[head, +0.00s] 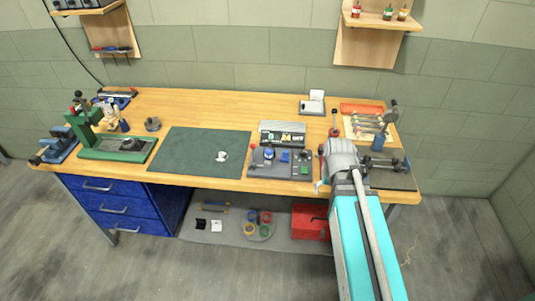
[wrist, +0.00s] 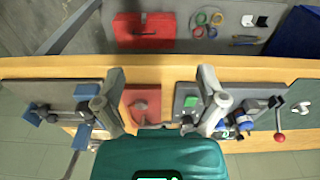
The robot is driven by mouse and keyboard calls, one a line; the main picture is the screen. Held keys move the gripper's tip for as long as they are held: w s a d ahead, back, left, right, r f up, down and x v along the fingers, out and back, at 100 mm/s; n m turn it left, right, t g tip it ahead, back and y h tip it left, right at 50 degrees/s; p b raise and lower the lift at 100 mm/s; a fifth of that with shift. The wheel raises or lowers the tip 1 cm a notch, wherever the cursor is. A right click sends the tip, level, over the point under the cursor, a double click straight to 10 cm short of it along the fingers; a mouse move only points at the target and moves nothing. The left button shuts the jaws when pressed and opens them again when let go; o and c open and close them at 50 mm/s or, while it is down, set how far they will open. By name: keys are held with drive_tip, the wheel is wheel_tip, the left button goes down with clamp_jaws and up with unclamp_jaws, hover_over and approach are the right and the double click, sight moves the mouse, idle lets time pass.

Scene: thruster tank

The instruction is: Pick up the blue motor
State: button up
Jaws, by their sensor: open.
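A small blue part that looks like the blue motor (head: 285,156) sits on a grey fixture plate (head: 262,171) near the bench's front edge. In the wrist view a blue part (wrist: 244,123) shows on that fixture, right of my right-hand finger and outside the jaws. My gripper (wrist: 161,90) is open and empty over the bench's front edge. In the head view my arm hides most of the gripper, which is right of the fixture plate.
A dark green mat (head: 190,152) lies left of the fixture. A grey plate with dark hardware (head: 392,178) lies right of my arm. A red toolbox (head: 308,222) is below the bench.

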drive_tip(key=w+a+r+t+p, duration=0.2)
drive_tip(key=w+a+r+p, duration=0.25)
drive_tip(key=w+a, duration=0.55)
drive_tip(key=n+t+p, duration=0.2)
approach(269, 148)
drive_tip(key=r, duration=0.1)
drive_tip(key=s+r, duration=0.1)
drive_tip(key=shift+d+r+y, duration=0.2)
drive_tip(key=shift+r+y, duration=0.1)
drive_tip(key=shift+y, duration=0.1)
drive_tip(key=shift+f, duration=0.1)
drive_tip(key=b+x, duration=0.8)
drive_tip(key=shift+f, duration=0.25)
drive_tip(key=shift+w, duration=0.1)
drive_tip(key=shift+b+x, duration=2.55)
drive_tip(key=shift+d, duration=0.25)
